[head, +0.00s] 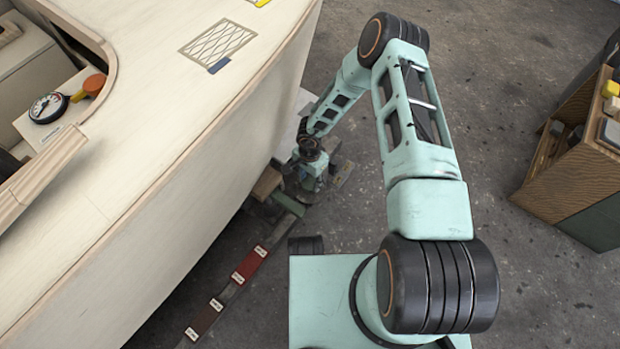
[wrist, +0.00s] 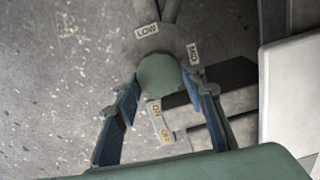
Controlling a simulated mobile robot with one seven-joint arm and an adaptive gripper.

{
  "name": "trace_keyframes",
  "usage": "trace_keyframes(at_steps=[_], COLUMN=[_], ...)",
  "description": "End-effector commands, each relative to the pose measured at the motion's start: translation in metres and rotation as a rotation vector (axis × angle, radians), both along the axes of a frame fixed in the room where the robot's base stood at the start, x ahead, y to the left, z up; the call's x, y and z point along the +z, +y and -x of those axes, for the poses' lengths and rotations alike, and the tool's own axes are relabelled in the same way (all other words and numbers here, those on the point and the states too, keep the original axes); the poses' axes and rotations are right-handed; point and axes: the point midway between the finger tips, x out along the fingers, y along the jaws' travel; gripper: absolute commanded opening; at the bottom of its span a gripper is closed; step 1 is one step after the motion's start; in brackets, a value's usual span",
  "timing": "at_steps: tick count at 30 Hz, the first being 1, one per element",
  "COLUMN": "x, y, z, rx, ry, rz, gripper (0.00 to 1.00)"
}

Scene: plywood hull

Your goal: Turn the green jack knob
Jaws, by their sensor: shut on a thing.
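The green jack knob (wrist: 160,73) shows as a round green cap in the wrist view, on a grey base. A "LOW" label (wrist: 146,31) and a "MID" label (wrist: 193,54) sit around it. My gripper (wrist: 162,82) has its two blue-padded fingers on either side of the knob and is shut on it. In the head view my gripper (head: 308,172) is low beside the hull, at the jack, and I cannot make out the knob apart from it.
The plywood hull (head: 150,130) stands close on the left, with a gauge (head: 48,107) and orange handle (head: 94,85) on it. A strip with red blocks (head: 249,264) lies below its side. A wooden cabinet (head: 570,165) stands right.

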Motion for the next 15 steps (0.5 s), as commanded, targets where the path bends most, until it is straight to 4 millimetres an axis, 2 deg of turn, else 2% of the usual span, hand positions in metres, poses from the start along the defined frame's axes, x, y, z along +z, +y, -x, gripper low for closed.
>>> trace_keyframes(at_steps=[15], x=[0.001], y=[-0.0008], z=[0.0018], rx=[-0.493], ry=[0.001], rz=[-0.001], gripper=[0.14])
